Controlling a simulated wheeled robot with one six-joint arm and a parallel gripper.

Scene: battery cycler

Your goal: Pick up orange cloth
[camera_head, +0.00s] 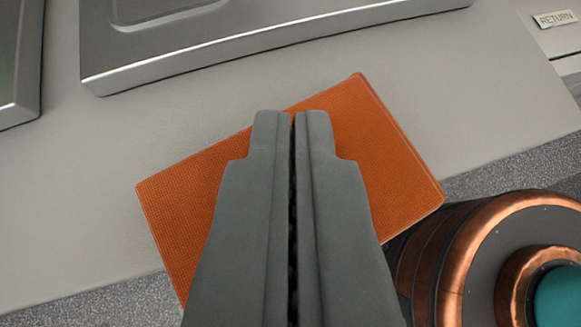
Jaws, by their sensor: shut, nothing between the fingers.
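The orange cloth (385,150) is a flat, textured rectangle on the grey tabletop, lying at an angle in the middle of the head camera view. One corner points up near the metal tray, and its right end reaches the table's front edge. I cannot tell whether the fingertips touch the cloth.
A metal tray (240,42) stands behind the cloth, and another metal piece (20,60) is at the far left. A label reading RETURN (555,18) is at top right. Copper and dark round machinery (480,260) sits at lower right. The grey tabletop (90,200) is clear on the left.

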